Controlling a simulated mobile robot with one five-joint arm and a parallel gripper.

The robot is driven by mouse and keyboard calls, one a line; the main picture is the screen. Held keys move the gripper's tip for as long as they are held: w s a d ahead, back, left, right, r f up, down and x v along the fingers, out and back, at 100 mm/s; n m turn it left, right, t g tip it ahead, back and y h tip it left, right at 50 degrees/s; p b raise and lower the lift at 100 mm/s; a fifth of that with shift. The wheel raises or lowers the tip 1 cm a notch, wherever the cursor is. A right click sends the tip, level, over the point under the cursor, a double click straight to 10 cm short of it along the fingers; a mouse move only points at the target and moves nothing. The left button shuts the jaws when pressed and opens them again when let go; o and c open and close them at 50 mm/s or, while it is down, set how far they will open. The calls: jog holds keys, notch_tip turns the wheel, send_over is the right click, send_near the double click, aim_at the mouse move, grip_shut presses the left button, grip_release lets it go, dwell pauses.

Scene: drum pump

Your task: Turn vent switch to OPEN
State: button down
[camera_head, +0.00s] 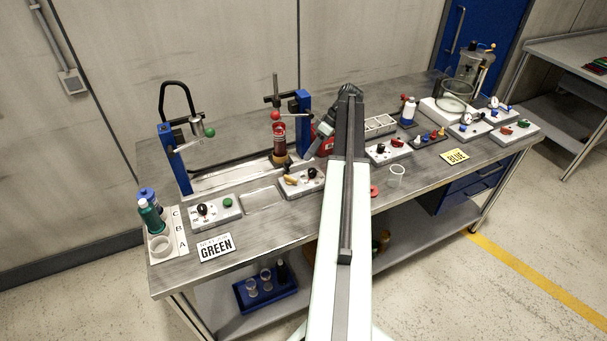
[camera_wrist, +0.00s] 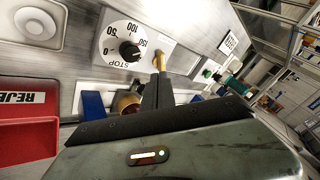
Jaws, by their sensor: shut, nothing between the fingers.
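A pale control box (camera_head: 302,188) on the bench carries a yellow lever (camera_head: 291,180) and a black knob (camera_head: 312,172). In the wrist view the black knob (camera_wrist: 129,51) sits on a dial marked 0 to 150 and STOP. The yellow lever (camera_wrist: 160,60) stands beside it. My gripper (camera_wrist: 157,82) is shut and empty, its dark tips right by the lever; I cannot tell whether they touch. No OPEN or vent label is readable, so I cannot tell which control is the vent switch.
A blue-posted stand with a red bottle (camera_head: 279,137) rises behind the box. A red REJECT bin (camera_wrist: 30,125) is near my gripper. More boxes stand right.

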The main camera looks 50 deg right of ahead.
aim_at(291, 180)
jog(key=shift+s+d+r, duration=0.1)
jog(key=shift+s+d, duration=0.3)
jog(key=shift+d, duration=0.2)
jog(key=shift+s+d+r, duration=0.1)
jog(key=shift+s+d, duration=0.25)
jog(key=shift+d, duration=0.2)
jog(key=b+x, duration=0.8)
jog(key=x, duration=0.2)
jog(key=shift+w+f, duration=0.1)
